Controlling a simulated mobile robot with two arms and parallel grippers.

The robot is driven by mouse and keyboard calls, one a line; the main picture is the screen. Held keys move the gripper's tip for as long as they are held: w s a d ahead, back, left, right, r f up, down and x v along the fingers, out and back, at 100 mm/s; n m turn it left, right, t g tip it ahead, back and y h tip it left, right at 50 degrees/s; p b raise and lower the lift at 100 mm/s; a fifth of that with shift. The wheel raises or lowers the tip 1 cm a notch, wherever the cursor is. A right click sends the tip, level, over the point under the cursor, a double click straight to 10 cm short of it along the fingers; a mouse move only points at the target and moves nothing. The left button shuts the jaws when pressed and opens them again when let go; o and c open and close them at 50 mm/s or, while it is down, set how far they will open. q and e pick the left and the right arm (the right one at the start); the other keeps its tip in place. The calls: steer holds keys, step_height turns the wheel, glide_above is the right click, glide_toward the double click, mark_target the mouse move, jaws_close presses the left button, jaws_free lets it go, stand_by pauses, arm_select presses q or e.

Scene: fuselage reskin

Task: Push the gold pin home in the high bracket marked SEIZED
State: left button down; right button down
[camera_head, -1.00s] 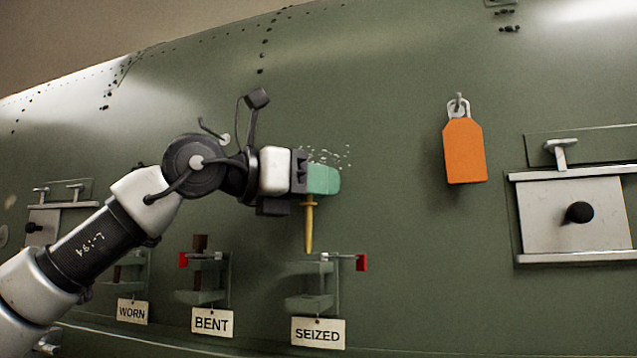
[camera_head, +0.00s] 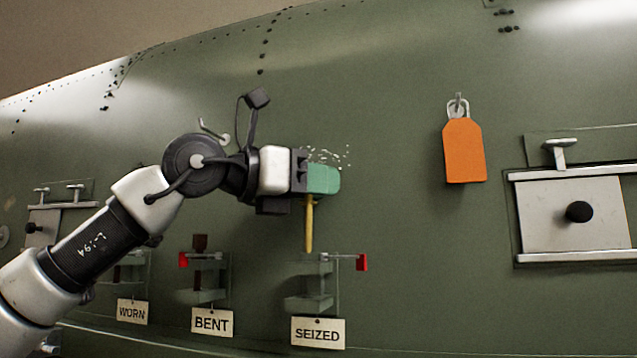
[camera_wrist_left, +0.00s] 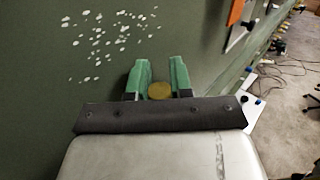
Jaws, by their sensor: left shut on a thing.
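My left gripper (camera_head: 318,180) has green fingertips and is shut on the gold pin (camera_head: 309,227). The pin hangs upright below the fingers, its tip just above the top lug of the SEIZED bracket (camera_head: 312,268). I cannot tell whether the tip touches the bracket. In the left wrist view the round gold head of the pin (camera_wrist_left: 160,90) sits between the two green fingers (camera_wrist_left: 157,78). The SEIZED tag (camera_head: 318,332) hangs under the bracket. A red flag (camera_head: 362,262) sticks out to the bracket's right. My right gripper is not in view.
The BENT bracket (camera_head: 207,295) holds a brown pin left of SEIZED; the WORN bracket (camera_head: 130,270) is further left, partly behind my arm. An orange tag (camera_head: 464,151) hangs on the green skin at right. A white panel with a black knob (camera_head: 579,212) is at far right.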

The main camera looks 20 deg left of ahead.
mark_target(306, 236)
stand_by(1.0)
arm_select(q)
steer(key=shift+f+b, duration=3.7)
steer(key=shift+b, duration=0.1)
steer(key=c, duration=1)
jaws_free()
steer(key=shift+r, duration=0.1)
steer(key=shift+c, duration=0.2)
steer(key=shift+o, duration=0.5)
steer(key=shift+s+r, duration=0.1)
steer(key=shift+s, duration=0.15)
steer(key=shift+w, duration=0.1)
steer(key=shift+a, duration=0.1)
